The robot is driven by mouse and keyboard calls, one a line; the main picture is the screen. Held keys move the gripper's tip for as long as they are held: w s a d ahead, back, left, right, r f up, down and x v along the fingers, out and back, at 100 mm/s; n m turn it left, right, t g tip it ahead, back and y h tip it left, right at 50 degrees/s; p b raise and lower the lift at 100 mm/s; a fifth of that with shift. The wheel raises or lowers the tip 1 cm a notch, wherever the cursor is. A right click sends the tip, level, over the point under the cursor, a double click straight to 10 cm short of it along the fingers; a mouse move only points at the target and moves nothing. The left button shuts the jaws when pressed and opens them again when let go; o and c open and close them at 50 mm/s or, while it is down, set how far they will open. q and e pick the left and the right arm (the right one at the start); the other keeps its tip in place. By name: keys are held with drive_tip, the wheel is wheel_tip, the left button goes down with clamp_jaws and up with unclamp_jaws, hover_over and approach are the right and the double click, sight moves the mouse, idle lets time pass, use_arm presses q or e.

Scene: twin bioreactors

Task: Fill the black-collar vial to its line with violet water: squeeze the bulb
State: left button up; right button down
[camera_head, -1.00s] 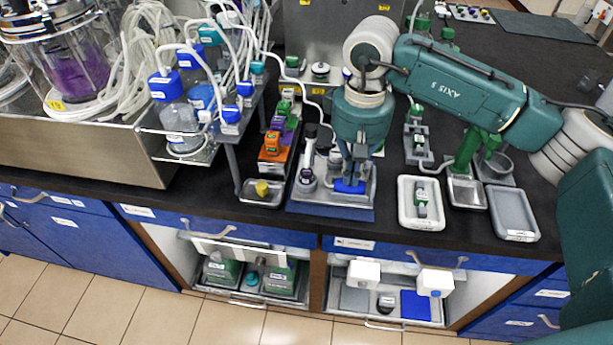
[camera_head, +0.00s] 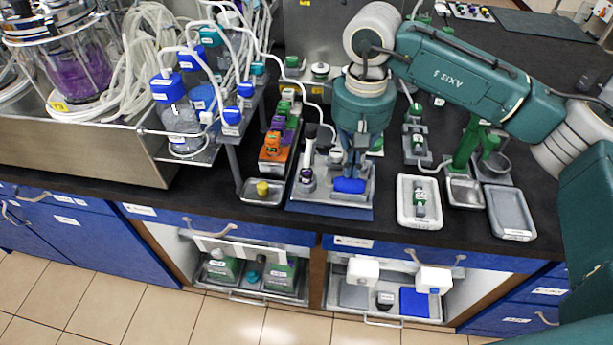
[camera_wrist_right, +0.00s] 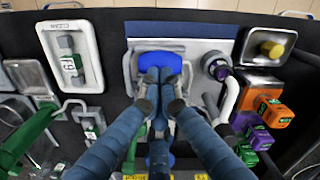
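The blue bulb (camera_head: 349,185) lies on the grey and blue station (camera_head: 300,207) on the bench. It also shows in the right wrist view (camera_wrist_right: 160,58). My right gripper (camera_head: 350,172) points down at the bulb's back edge. In the wrist view its fingertips (camera_wrist_right: 159,76) are close together, overlapping the bulb's edge; the bulb spreads wider than both tips. I cannot tell how firmly they touch it. A small vial with a dark collar and violet near it (camera_head: 306,176) stands upright at the station's left; its fill level is too small to read. My left gripper is out of view.
Orange, violet and green blocks (camera_head: 272,148) stand left of the station, behind a tray with a yellow knob (camera_head: 263,188). A white tray (camera_head: 403,212) and grey trays are to the right. A glass vessel with violet liquid (camera_head: 75,75) and bottles stand far left.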

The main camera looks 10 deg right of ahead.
drive_tip(key=shift+r, duration=0.1)
drive_tip(key=shift+r+p, duration=1.25)
drive_tip(key=shift+r, duration=1.2)
drive_tip(key=shift+f, duration=0.1)
